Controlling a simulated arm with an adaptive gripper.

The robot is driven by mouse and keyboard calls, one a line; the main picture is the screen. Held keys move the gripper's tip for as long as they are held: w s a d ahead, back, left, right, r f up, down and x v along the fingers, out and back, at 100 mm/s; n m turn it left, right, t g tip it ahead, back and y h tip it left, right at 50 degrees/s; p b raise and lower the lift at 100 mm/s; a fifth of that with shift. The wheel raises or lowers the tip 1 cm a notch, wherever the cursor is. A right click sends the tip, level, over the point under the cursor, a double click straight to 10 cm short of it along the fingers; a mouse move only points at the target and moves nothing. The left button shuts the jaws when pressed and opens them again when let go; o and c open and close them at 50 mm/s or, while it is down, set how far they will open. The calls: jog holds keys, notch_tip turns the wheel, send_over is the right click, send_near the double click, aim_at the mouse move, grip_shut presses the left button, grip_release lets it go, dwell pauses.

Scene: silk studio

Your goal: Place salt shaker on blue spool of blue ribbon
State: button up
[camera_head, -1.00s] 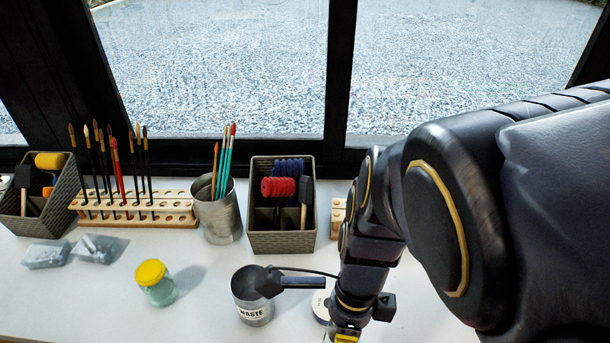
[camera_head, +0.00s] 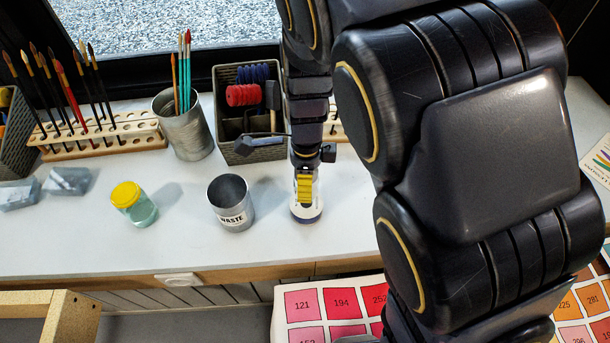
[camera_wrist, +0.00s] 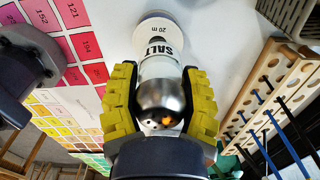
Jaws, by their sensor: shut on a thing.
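The salt shaker (camera_wrist: 160,68) has a white body marked SALT and a shiny metal top with holes. In the wrist view my gripper (camera_wrist: 160,88), with yellow ribbed fingers, is shut on it, one finger on each side. The spool (camera_wrist: 158,26), a white disc marked 20 m, lies directly beyond the shaker's base. In the head view my gripper (camera_head: 304,187) is over the spool (camera_head: 308,216), whose blue edge shows at the front. The shaker is upright and largely hidden there. I cannot tell whether its base touches the spool.
A metal waste cup (camera_head: 232,207) stands just left of the spool. A yellow-lidded jar (camera_head: 133,204) is further left. Behind are a dark organizer box (camera_head: 250,150), a brush cup (camera_head: 184,128) and a wooden brush rack (camera_head: 120,133). The table's front edge is close.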

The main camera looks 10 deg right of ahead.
jog(key=shift+s+f, duration=0.15)
jog(key=shift+f, duration=1.2)
jog(key=shift+f, duration=0.1)
jog(key=o, duration=1.1)
jog(key=shift+c, duration=0.2)
